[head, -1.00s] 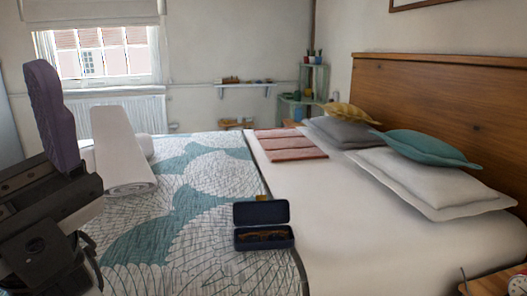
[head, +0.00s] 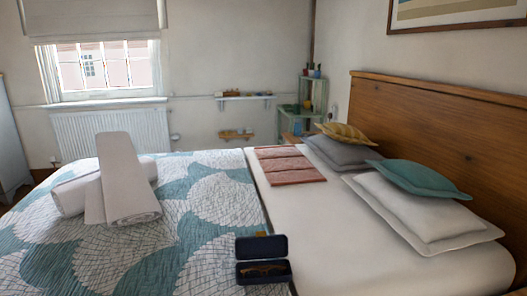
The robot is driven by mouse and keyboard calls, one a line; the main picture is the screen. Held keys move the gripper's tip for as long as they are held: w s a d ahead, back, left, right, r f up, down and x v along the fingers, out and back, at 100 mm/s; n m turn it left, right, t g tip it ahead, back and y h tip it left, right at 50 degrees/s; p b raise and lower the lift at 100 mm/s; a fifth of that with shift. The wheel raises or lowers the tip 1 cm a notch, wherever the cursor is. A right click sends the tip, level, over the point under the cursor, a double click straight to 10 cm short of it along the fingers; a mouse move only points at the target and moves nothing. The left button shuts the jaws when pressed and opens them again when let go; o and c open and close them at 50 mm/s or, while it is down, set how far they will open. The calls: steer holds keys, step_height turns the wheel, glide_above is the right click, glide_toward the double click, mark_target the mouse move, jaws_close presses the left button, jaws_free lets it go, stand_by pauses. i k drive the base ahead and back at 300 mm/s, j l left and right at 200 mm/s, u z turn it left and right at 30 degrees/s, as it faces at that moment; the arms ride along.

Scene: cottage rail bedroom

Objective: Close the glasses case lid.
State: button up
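The glasses case (head: 263,273) is a dark blue box on the bed in the head view, at the lower middle near the picture's bottom edge. Its lid (head: 261,247) stands open, raised at the back of the box. Brown glasses (head: 262,271) lie inside. The case sits where the patterned quilt (head: 205,255) meets the white sheet. My gripper is out of view.
Rolled white towels (head: 125,180) lie on the quilt at the left. Folded pink cloth (head: 288,165) lies beyond the case. Pillows (head: 425,215) lie at the right against the wooden headboard (head: 430,130). The bed around the case is clear.

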mark_target(261, 246)
steer(key=i+l+u, duration=0.35)
steer(key=i+l, duration=0.45)
